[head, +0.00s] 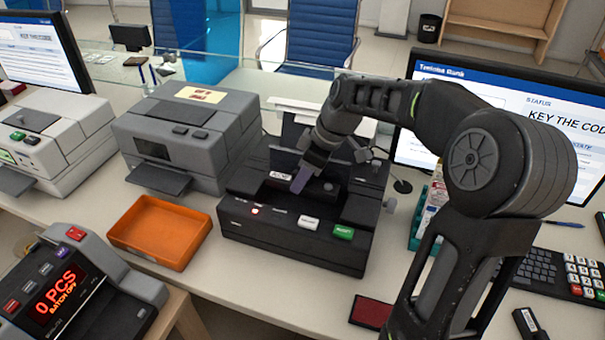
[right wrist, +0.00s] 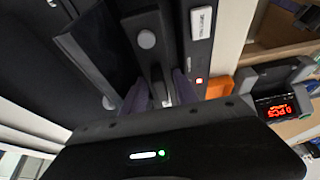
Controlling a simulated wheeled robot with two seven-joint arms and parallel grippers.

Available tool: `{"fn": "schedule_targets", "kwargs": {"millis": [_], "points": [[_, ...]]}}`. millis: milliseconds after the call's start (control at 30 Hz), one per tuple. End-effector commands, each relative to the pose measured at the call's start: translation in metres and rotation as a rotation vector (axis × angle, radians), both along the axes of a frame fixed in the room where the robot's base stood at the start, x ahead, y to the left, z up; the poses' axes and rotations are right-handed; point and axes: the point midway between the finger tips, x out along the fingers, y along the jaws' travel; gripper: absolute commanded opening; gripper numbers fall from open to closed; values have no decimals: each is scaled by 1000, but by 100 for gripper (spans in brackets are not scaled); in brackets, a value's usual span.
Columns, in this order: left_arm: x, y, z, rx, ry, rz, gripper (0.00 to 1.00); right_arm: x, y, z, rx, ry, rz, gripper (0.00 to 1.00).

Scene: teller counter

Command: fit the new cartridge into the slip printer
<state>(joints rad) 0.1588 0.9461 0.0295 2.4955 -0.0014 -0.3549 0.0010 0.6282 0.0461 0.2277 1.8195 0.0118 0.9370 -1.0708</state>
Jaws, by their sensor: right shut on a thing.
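The slip printer (head: 290,238) is a wide black machine in the middle of the counter, its top open and a red light on its front. My right gripper (head: 301,180) reaches down into it, its fingers pointing at the bay. My left gripper is not in view.
An orange tray (head: 160,232) lies left of the printer, with a grey machine (head: 185,140) behind it. A counting machine (head: 75,290) with a red display stands at front left. A monitor (head: 500,125) and keypad (head: 583,275) are right.

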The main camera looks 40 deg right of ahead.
Motion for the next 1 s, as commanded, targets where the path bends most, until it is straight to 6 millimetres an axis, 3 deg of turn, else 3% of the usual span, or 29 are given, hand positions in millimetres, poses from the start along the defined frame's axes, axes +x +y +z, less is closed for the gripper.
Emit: {"fn": "schedule_targets", "kwargs": {"millis": [400,967,1000], "points": [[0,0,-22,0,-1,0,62,0,1,-28,0,0,1,0],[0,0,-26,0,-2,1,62,0,0,-32,0,0,1,0],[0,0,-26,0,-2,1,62,0,0,-32,0,0,1,39]]}}
